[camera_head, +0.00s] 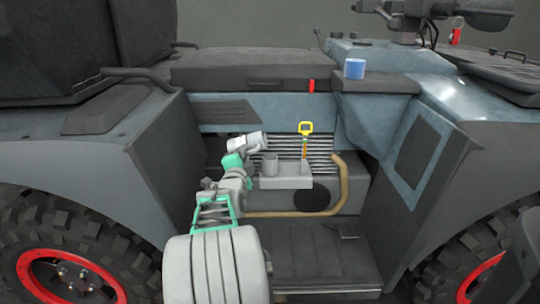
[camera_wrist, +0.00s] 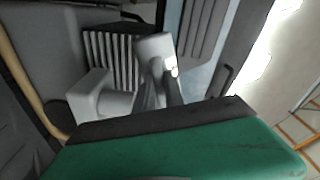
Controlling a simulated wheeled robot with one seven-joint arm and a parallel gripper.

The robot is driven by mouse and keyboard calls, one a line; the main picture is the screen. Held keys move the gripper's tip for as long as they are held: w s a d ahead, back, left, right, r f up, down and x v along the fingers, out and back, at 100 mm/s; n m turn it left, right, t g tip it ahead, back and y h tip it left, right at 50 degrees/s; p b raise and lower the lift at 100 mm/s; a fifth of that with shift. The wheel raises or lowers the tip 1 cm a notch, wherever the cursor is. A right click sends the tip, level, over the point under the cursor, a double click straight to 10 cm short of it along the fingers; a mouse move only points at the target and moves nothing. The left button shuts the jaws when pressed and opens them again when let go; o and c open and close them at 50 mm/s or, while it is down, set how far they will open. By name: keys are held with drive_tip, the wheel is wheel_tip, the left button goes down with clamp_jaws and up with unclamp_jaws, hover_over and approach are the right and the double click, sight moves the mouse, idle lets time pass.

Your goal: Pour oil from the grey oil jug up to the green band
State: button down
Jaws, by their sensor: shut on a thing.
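The grey oil jug (camera_head: 250,142) is held tilted far over, close to level, above and to the left of the short grey filler neck (camera_head: 270,163). My gripper (camera_head: 234,160) is shut on the jug. In the wrist view the jug (camera_wrist: 153,47) shows between my dark fingers (camera_wrist: 161,88). The inside of the neck is hidden.
A black ribbed grille (camera_head: 322,150) lies behind the block. A tan hose (camera_head: 344,185) curves round its right and below. Sloping vehicle panels wall in the bay on both sides.

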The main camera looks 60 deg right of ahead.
drive_tip(key=shift+f+n+b, duration=0.75)
drive_tip(key=shift+f+n, duration=0.05)
drive_tip(key=shift+n, duration=0.4)
drive_tip(key=n, duration=0.4)
drive_tip(key=w+f+n, duration=0.1)
drive_tip(key=n, duration=0.3)
drive_tip(key=w+n, duration=0.1)
drive_tip(key=n, duration=0.2)
drive_tip(key=shift+w+a+f+n+b, duration=0.15)
drive_tip(key=shift+a+f+n+b, duration=0.15)
drive_tip(key=shift+a+f+n, duration=0.1)
idle(1.0)
